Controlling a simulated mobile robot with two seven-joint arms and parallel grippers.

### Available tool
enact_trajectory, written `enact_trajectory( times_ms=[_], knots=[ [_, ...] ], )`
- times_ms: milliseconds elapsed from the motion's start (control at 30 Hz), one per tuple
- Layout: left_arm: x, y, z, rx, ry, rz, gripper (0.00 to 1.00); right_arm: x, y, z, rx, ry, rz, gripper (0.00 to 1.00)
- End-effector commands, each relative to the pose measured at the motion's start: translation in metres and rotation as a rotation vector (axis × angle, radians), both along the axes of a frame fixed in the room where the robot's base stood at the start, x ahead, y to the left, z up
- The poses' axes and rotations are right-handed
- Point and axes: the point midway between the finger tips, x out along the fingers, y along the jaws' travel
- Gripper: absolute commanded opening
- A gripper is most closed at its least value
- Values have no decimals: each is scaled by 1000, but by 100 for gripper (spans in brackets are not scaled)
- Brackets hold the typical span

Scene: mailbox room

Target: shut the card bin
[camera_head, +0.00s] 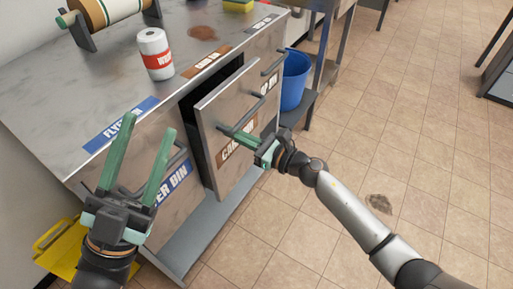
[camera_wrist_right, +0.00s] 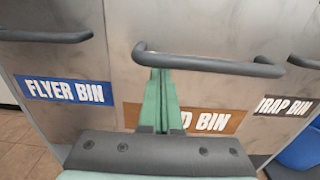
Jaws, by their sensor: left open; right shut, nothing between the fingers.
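The card bin (camera_head: 222,108) is a grey metal drawer front with a brown label and a bar handle. It stands out from the counter, with a dark gap along its left side and top. My right gripper (camera_head: 240,137) is at this front, by the handle and label. In the right wrist view its green fingers (camera_wrist_right: 160,85) are together with nothing between them, their tips at the card bin's handle (camera_wrist_right: 210,65); contact is unclear. They cover part of the brown label (camera_wrist_right: 205,121). My left gripper (camera_head: 148,124) is open and empty before the flyer bin.
The flyer bin (camera_head: 147,155) is left of the card bin and the scrap bin (camera_wrist_right: 285,85) right. On the counter (camera_head: 110,75) stand a white bottle (camera_head: 155,52) and a roll (camera_head: 100,10). A blue bucket (camera_head: 295,80) is beyond.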

Motion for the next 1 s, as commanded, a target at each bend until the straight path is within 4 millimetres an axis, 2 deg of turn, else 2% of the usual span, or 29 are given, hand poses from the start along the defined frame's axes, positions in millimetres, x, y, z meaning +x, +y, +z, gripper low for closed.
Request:
enact_trajectory(
  times_ms=[33,67,400,1000],
  knots=[
    [-12,-2,7,3,-68,-14,50,6,9,-2,1,-3,2,0],
    [-13,-2,7,2,-78,-20,50,9,13,-2,1,-3,1,0],
    [-10,-3,-11,-15,-47,-35,50,31,47,-1,0,0,1,0],
    [-9,-3,-13,-18,-42,-38,50,37,54,3,4,-4,-3,0]
  ],
)
